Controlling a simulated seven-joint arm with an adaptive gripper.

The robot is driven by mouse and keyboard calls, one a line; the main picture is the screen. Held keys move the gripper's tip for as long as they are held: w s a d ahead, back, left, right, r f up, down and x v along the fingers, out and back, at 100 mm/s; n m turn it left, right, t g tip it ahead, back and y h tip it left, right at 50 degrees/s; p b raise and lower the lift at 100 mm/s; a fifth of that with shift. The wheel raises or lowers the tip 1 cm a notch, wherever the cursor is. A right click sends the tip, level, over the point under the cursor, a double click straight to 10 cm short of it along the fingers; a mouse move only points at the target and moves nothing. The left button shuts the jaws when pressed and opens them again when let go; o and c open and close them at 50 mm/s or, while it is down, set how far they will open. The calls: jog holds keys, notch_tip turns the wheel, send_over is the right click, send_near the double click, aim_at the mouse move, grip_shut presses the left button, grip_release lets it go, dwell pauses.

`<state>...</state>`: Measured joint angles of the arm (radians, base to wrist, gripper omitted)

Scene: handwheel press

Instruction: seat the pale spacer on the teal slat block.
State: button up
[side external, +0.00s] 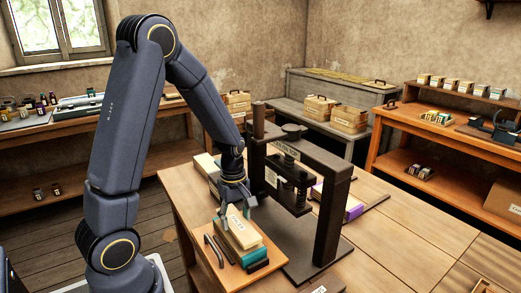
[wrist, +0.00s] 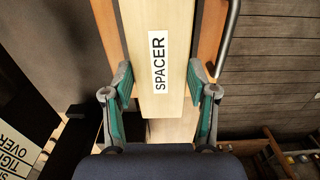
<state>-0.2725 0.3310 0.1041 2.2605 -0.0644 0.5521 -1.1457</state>
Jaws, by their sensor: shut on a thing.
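The pale spacer (side external: 238,234), a long block with a white label, lies along the top of the teal slat block (side external: 252,256) in the side view. I cannot tell whether the two touch fully. In the wrist view the spacer (wrist: 170,95) runs up the middle, its SPACER label facing the camera. My gripper (side external: 237,202) is over the spacer's far end, with one finger on each long side. In the wrist view my gripper (wrist: 164,82) is shut on the spacer. The teal block is not clearly visible in the wrist view.
An orange-brown board (side external: 212,262) with a dark handle lies under the blocks. The dark handwheel press (side external: 333,215) stands close on the right. Another pale block (side external: 206,163) sits behind my gripper, and a purple one (side external: 354,211) beyond the press. The table's right side is mostly clear.

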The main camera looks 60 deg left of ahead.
jog(key=shift+f, duration=1.1)
jog(key=o, duration=1.3)
notch_tip(320, 180, up, 17)
jog(key=d+m+t, duration=0.1)
jog(key=d+t, duration=0.1)
jog(key=d, duration=0.1)
jog(key=s+d+r+m+t, duration=0.3)
jog(key=s+d+r+m, duration=0.2)
jog(key=m, duration=1.2)
jog(key=s+d, duration=0.3)
jog(key=s, duration=0.1)
jog(key=shift+t, duration=0.3)
